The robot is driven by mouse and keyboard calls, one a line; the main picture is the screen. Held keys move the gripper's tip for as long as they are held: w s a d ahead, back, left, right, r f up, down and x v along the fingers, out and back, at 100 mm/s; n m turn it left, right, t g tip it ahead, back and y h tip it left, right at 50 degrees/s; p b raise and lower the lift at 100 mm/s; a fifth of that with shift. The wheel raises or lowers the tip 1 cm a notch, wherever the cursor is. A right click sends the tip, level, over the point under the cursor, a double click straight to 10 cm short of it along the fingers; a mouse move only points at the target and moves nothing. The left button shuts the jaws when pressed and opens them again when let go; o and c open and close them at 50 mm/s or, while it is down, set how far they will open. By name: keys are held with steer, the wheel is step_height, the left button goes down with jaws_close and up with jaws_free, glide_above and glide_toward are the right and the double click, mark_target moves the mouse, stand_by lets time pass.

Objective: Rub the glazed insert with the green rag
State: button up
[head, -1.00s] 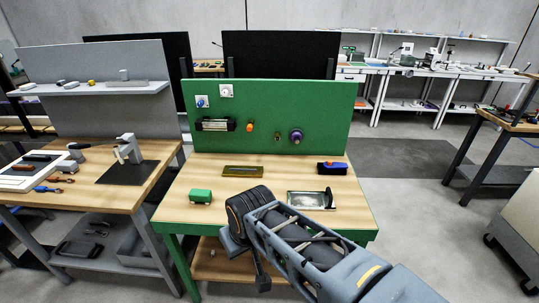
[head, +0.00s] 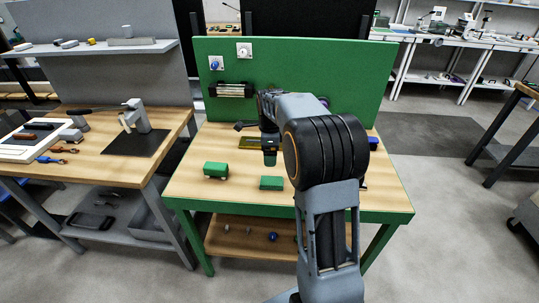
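The glazed insert seems to be the flat olive-amber plate (head: 247,143) lying on the green-framed bench, partly hidden behind my gripper. Two green block-like things lie on the bench: a left green piece (head: 215,170) and a right green piece (head: 271,183). I cannot tell for sure which is the rag. My gripper (head: 269,157) points down above the bench, close to the plate's right part and behind the right green piece. Its tip looks dark greenish. The fingers are too small to show whether they are open or hold anything.
A green upright panel (head: 220,60) with a dark-framed fixture (head: 232,90) stands at the back.

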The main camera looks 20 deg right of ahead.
mark_target(270, 180)
steer(key=shift+m, duration=0.4)
steer(key=f, duration=1.4)
steer(key=shift+w+d+f, duration=0.15)
steer(key=shift+w+f, duration=0.05)
steer(key=shift+w, duration=0.1)
steer(key=c, duration=0.9)
steer(key=o, duration=0.5)
steer(key=shift+o, duration=0.2)
steer(key=shift+r, duration=0.4)
steer(key=shift+c, duration=0.5)
steer(key=c, duration=0.6)
